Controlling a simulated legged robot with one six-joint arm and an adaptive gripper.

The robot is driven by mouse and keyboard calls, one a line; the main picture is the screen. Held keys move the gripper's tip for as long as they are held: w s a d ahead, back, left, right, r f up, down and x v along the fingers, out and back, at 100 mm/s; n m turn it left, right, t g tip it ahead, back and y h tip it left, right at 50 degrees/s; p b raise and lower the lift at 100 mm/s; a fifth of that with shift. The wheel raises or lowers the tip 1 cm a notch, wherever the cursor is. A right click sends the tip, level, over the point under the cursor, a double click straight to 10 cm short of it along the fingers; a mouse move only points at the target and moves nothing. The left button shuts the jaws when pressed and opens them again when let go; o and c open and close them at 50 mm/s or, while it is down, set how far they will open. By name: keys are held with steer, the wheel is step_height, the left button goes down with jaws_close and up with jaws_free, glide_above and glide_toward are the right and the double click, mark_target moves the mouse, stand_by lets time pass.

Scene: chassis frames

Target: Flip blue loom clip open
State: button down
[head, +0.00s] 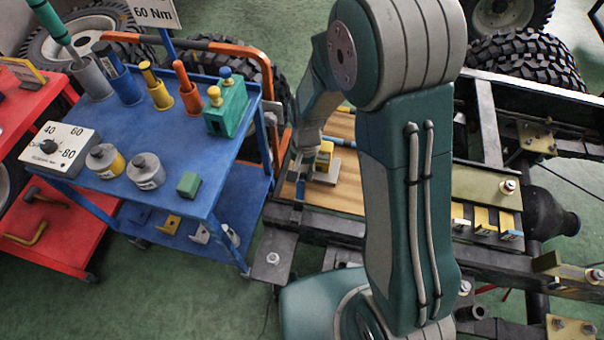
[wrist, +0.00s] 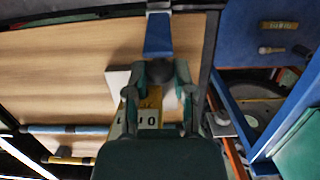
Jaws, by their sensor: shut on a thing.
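A blue strip-like part (wrist: 158,35), which looks like the blue loom clip, lies at the edge of the wooden board in the wrist view. It also shows in the head view as a small blue piece (head: 300,189) below my gripper (head: 299,170). In the wrist view my gripper (wrist: 159,74) has its fingers on both sides of a dark rounded part at the near end of the blue strip. The jaws look shut on it. How far the clip is open cannot be told. A yellow block (head: 325,152) on a grey plate stands beside the gripper.
The wooden board (head: 347,196) lies on the dark chassis frame. A blue tool cart (head: 130,130) with sockets, a green box and knobs stands left. Small yellow and blue tabs (head: 483,221) sit on the right rail. My arm hides part of the board.

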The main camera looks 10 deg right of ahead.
steer(key=shift+w+d+f+g, duration=0.1)
steer(key=shift+w+f+g, duration=0.2)
steer(key=shift+g, duration=0.3)
steer(key=shift+c, duration=2.4)
jaws_free()
steer(key=shift+r, duration=0.15)
steer(key=v, duration=1.1)
steer(key=shift+w+d+r, duration=0.15)
steer(key=shift+w+r, duration=0.1)
steer(key=shift+r, duration=0.05)
steer(key=s+d+r+n+t, duration=0.2)
steer(key=s+d+r+t, duration=0.2)
steer(key=s+r, duration=0.4)
steer(key=s+d+r+n+t, duration=0.2)
steer(key=s+d+r+t, duration=0.2)
steer(key=s+r, duration=0.5)
steer(key=shift+s+d+t+h, duration=0.3)
steer(key=shift+s+d, duration=0.1)
steer(key=shift+d, duration=0.15)
